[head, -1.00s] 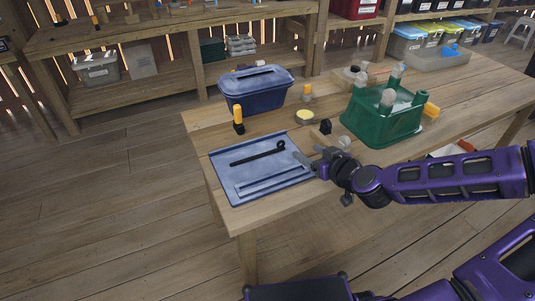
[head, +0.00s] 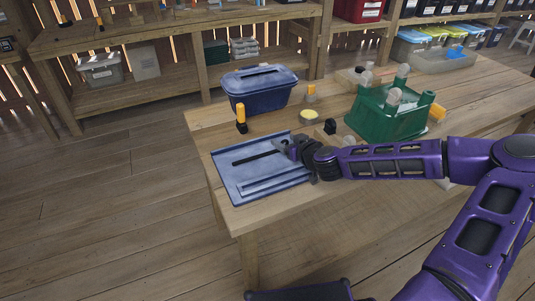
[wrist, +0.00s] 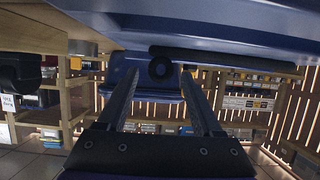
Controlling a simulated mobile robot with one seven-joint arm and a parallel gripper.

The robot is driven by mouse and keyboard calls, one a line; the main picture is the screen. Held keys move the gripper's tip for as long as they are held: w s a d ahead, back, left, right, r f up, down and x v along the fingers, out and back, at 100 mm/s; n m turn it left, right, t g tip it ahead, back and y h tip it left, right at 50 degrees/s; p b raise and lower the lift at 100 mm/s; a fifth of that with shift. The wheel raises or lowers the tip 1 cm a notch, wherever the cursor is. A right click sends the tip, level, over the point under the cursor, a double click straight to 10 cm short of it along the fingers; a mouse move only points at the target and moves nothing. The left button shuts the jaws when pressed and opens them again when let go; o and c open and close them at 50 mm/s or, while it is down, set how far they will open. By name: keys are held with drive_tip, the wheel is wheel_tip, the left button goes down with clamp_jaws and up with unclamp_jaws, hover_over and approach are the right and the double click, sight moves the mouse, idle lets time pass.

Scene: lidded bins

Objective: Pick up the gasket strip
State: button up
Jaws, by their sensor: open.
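The gasket strip (head: 254,158) is a thin black strip lying on the blue tray-like lid (head: 240,184) on the table. Its right end is hidden by my gripper (head: 283,147) in the head view. In the wrist view the strip (wrist: 225,60) runs across the underside of the upturned picture, and its round, knob-like end (wrist: 160,69) shows between my fingers. My gripper (wrist: 160,85) is open, its two fingers apart on either side of that end. I cannot tell whether the fingers touch the strip.
A blue lidded bin (head: 259,89) stands behind the blue lid. A yellow-and-black item (head: 241,119) stands near the table's left edge. A yellow-topped disc (head: 309,116) and a green bin (head: 386,114) with bottles are to the right. Free floor lies left of the table.

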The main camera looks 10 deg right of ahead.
drive_tip(key=shift+w+a+f, duration=0.15)
drive_tip(key=shift+w+f, duration=0.05)
drive_tip(key=shift+w, duration=0.25)
clamp_jaws()
drive_tip(key=shift+r, duration=0.1)
